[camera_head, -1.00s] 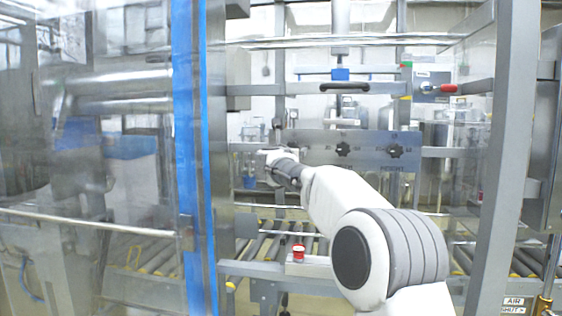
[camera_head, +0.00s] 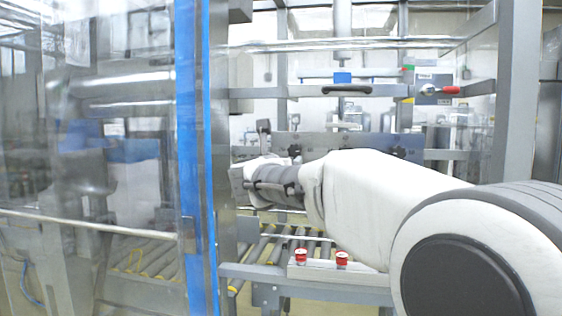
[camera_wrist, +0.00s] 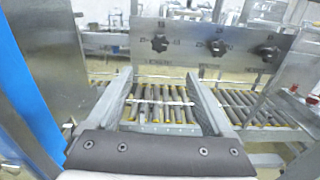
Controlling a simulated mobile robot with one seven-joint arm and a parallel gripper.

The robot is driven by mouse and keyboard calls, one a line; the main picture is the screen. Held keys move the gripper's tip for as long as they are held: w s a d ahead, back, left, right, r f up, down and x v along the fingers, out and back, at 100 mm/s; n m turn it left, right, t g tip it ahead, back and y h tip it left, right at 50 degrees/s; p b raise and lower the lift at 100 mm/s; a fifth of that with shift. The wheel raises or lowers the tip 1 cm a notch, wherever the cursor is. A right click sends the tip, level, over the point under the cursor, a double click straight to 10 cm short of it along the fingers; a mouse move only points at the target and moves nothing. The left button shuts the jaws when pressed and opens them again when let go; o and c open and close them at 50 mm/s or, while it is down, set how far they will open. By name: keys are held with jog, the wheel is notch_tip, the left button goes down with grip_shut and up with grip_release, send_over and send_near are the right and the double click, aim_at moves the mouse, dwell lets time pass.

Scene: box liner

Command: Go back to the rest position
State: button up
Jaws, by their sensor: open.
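My gripper shows in the head view (camera_head: 240,184), at the end of my white arm, just right of the blue-edged clear panel (camera_head: 196,160) in the picture. In the wrist view its two fingers (camera_wrist: 158,76) are spread wide apart with nothing between them, so it is open and empty. Beyond and between the fingers lies the roller conveyor (camera_wrist: 160,108). I cannot tell how far the fingertips are from the machine.
A metal plate with black knobs (camera_wrist: 217,47) spans the machine frame. Two red buttons (camera_head: 342,258) sit on a rail below my arm. Grey frame posts (camera_head: 516,100) stand close on the right.

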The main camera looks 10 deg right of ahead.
dwell(0.3)
jog(key=s+a+f+n+g+y, duration=0.1)
jog(key=s+a+f+n+y, duration=0.15)
jog(key=s+n+y, duration=0.75)
jog(key=s+a+f+n+g+h, duration=0.15)
jog(key=s+f+n, duration=0.35)
jog(key=n, duration=1)
jog(key=s+d+f+n+g+h, duration=0.1)
jog(key=s+d+f+n+g, duration=0.5)
jog(key=s+f, duration=0.55)
jog(key=s+d+f+n+g+h, duration=0.2)
jog(key=s+d+f+n+g, duration=0.15)
jog(key=s+f+n, duration=0.8)
notch_tip(320, 180, up, 30)
jog(key=s+m+p, duration=0.1)
jog(key=m+p, duration=0.1)
jog(key=p, duration=2.4)
jog(key=shift+s+d+m+p, duration=0.15)
jog(key=shift+s+m+p, duration=0.2)
jog(key=shift+s, duration=0.05)
jog(key=shift+w, duration=0.1)
